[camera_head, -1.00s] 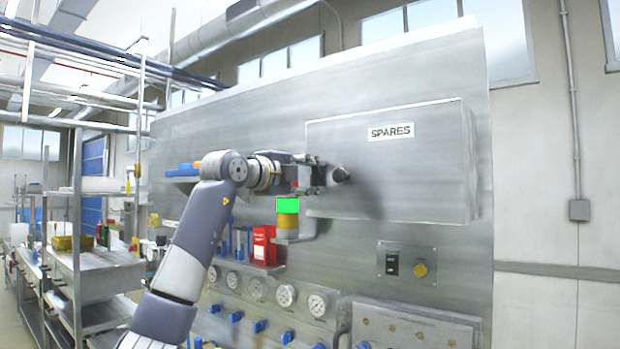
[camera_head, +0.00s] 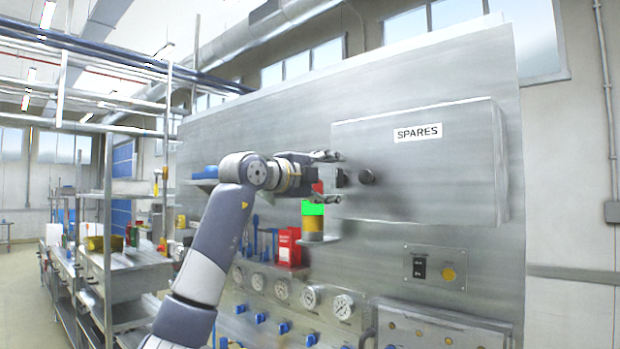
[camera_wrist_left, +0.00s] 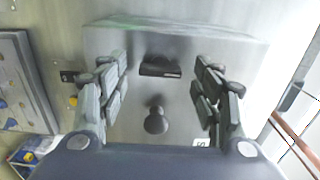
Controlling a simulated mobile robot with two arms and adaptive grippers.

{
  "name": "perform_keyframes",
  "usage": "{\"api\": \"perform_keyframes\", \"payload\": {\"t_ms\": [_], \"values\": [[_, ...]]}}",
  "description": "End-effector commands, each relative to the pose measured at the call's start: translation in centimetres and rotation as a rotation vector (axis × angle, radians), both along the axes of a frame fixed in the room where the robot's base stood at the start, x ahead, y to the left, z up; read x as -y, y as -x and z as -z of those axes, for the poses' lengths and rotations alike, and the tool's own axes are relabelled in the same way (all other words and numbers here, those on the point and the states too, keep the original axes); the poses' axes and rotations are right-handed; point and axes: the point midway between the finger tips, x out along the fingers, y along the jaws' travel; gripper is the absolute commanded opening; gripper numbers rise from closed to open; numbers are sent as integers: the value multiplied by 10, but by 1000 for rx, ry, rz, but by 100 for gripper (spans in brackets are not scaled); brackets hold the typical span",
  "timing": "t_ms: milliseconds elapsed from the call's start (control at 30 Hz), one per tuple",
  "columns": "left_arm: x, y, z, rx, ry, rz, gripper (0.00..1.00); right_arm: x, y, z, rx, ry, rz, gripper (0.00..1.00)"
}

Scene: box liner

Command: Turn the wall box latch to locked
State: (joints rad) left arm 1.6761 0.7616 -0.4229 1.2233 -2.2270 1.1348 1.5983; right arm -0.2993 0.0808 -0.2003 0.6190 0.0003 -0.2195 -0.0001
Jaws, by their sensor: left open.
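The wall box (camera_head: 440,175), a grey metal box labelled SPARES, is on the panel and its door looks shut. A round black knob (camera_head: 367,177) stands out from its face near the left edge. A dark flat latch piece (camera_head: 342,179) sits left of the knob, partly hidden by my gripper in the head view. In the wrist view the latch (camera_wrist_left: 160,68) is a short bar, with the knob (camera_wrist_left: 156,122) below it. My left gripper (camera_head: 328,177) is open and empty at the box's left edge. Its fingers are spread on both sides of latch and knob in the wrist view; contact cannot be told.
A switch plate (camera_head: 435,267) is under the box. The wall right of the box is clear.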

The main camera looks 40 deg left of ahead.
Motion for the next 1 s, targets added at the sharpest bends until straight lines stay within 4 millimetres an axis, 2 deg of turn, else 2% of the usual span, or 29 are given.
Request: {"api": "perform_keyframes", "payload": {"t_ms": [300, 500, 700, 1000], "values": [[-6, 60, 0, 1, -1, -3, 60, -1, 0, 0, 0, -1, 0, 0], [-8, 90, 0, 1, 0, -2, 60, -1, 0, 0, 0, -1, 0, 0], [-9, 102, 0, 0, 2, 0, 60, -1, 0, 0, 0, -1, 0, 0], [-9, 102, 0, 0, 2, 0, 60, -1, 0, 0, 0, -1, 0, 0]]}}
